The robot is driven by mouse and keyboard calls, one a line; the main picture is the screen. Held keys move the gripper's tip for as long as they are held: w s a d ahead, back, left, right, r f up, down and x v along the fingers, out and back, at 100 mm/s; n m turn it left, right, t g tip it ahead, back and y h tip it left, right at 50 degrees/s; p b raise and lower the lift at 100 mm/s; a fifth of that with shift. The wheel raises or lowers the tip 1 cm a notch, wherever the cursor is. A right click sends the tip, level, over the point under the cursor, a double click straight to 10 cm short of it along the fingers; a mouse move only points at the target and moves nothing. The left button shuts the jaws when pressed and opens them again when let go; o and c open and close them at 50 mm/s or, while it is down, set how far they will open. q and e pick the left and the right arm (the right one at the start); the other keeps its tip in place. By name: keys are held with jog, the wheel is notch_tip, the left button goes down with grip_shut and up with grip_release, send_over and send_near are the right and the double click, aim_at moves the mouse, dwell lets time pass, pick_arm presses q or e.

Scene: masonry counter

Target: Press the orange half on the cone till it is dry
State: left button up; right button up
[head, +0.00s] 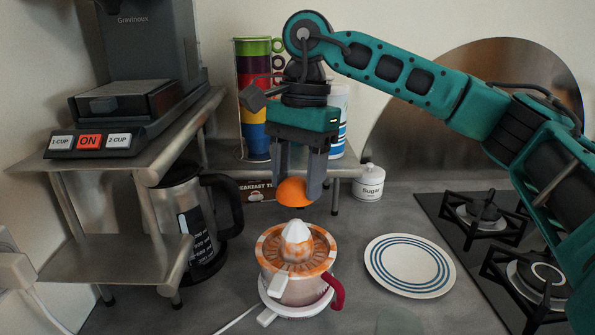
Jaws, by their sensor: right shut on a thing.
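My right gripper (298,183) comes down from the upper right in the head view and is shut on the orange half (292,193). It holds the orange half, rounded side visible, above and just behind the juicer. The juicer (293,272) stands on the counter with a white ribbed cone (297,236) in an orange-stained strainer. A gap shows between the orange half and the cone. The cut face of the orange half is hidden. The juicer has a red handle on its right and a white spout in front. My left gripper is not in view.
A plate with blue rings (409,265) lies right of the juicer, beside the gas hob (480,240). A dark coffee press (196,220) and metal shelf (130,160) stand left. Stacked coloured mugs (252,100) and a sugar jar (368,182) are behind.

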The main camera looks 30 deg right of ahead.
aim_at(297, 219)
jog(key=shift+f+b, duration=1.75)
jog(key=shift+f, duration=0.9)
jog(key=shift+f+b, duration=0.5)
jog(key=shift+f, duration=0.25)
jog(key=shift+s+f, duration=0.1)
jog(key=shift+f, duration=0.05)
dwell(1.6)
dwell(1.3)
jog(key=shift+r+p, duration=0.75)
jog(key=shift+r, duration=0.2)
jog(key=shift+r+p, duration=2)
jog(key=shift+r, duration=0.75)
